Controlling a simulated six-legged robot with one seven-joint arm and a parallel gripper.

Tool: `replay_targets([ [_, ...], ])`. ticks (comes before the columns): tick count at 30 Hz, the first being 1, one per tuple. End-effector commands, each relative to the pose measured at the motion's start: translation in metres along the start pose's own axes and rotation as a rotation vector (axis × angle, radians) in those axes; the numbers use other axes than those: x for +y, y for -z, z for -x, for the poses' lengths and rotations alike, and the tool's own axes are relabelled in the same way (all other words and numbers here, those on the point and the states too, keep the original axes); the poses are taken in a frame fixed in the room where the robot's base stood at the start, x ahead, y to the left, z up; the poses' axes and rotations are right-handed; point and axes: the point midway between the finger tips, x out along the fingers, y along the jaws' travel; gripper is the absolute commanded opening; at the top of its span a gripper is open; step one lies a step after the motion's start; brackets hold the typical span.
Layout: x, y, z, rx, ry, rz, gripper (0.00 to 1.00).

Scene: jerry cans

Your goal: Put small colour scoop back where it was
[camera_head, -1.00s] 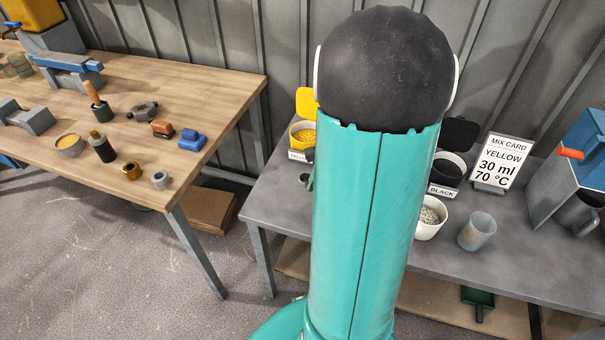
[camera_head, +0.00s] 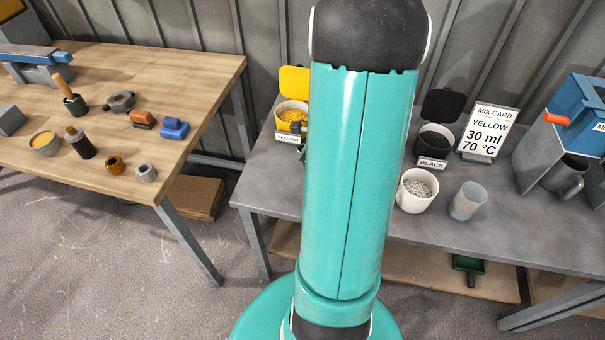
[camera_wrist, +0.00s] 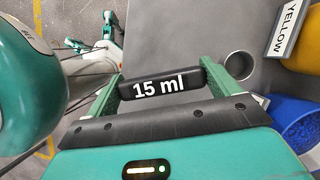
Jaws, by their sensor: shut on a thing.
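In the wrist view my gripper (camera_wrist: 162,84) is shut on a black handle marked "15 ml" (camera_wrist: 158,87), which lies across between the two green fingers. I take it to be the small scoop; its bowl is hidden or not clear. The handle is above the grey bench. A round holder or hole (camera_wrist: 238,65) in the bench top is right of the handle, apart from it. In the head view my arm hides most of the gripper and the scoop. The yellow tub (camera_head: 291,112) with yellow granules stands just left of my arm; it shows in the wrist view (camera_wrist: 306,50).
A blue tub (camera_wrist: 296,122) is close right of my gripper. Right of my arm are the black tub (camera_head: 435,142), a white cup of grey granules (camera_head: 417,191), a clear beaker (camera_head: 467,201), the mix card (camera_head: 487,131) and a blue-grey machine (camera_head: 560,140). A wooden table (camera_head: 130,75) stands left.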

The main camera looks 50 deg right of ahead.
Motion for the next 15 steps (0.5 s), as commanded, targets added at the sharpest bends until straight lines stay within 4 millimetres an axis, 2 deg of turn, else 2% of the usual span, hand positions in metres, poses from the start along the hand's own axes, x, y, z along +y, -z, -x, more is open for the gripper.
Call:
replay_targets([
  [3,-0.015,0.002,-0.019,-0.002,-0.002,-0.001,0.62],
  [6,-0.023,0.003,-0.027,-0.001,0.000,0.001,0.62],
  [11,-0.031,0.004,-0.037,0.000,0.000,0.001,0.62],
  [15,-0.030,0.013,-0.057,-0.001,-0.001,-0.002,0.62],
])
